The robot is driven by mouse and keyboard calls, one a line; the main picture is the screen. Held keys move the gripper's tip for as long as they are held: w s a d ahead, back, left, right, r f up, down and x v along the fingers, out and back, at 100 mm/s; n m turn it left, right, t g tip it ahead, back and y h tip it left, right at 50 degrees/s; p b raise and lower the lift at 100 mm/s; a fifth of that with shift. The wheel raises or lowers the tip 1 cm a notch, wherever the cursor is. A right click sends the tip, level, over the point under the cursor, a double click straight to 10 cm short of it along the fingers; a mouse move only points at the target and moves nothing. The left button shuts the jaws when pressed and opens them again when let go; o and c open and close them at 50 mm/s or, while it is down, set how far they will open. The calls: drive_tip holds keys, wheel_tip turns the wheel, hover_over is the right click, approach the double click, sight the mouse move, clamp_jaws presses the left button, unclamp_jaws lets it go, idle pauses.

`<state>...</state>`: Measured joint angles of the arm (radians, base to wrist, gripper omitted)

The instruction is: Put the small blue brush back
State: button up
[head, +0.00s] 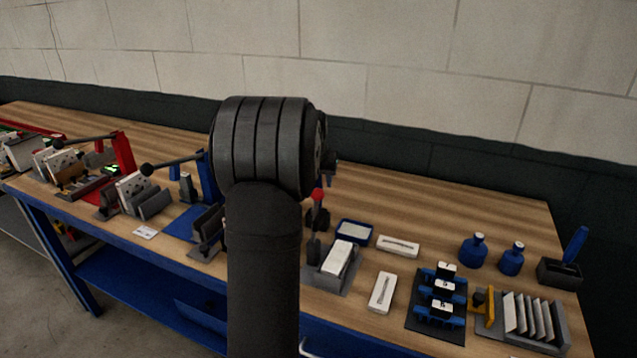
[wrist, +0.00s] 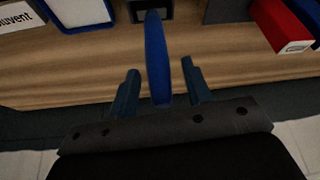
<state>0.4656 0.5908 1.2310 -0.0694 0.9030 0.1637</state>
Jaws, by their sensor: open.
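In the wrist view a long blue handle, seemingly the small blue brush (wrist: 157,60), lies between the two fingers of my gripper (wrist: 158,90). The fingers are open, with a gap on each side of the handle. Its far end meets a dark holder (wrist: 182,9) at the top edge; I cannot tell how it sits there. In the head view my arm hides this spot, and only a bit of my gripper (head: 331,163) shows. Another blue handle (head: 576,244) stands tilted in a black holder (head: 559,272) at the far right.
In the wrist view a red box (wrist: 285,27) is at the right and a blue tray (wrist: 62,24) at the left. Blue bottles (head: 473,251), a card rack (head: 536,322) and a black block stand (head: 422,325) fill the right. The back of the wooden table (head: 440,200) is clear.

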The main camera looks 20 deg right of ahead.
drive_tip(key=v, duration=1)
drive_tip(key=shift+s+r, duration=0.15)
drive_tip(key=shift+r, duration=0.15)
drive_tip(key=shift+a, duration=0.15)
drive_tip(key=x, duration=1.2)
drive_tip(key=shift+f, duration=0.3)
drive_tip(key=shift+r, duration=1.95)
drive_tip(key=shift+o, duration=0.4)
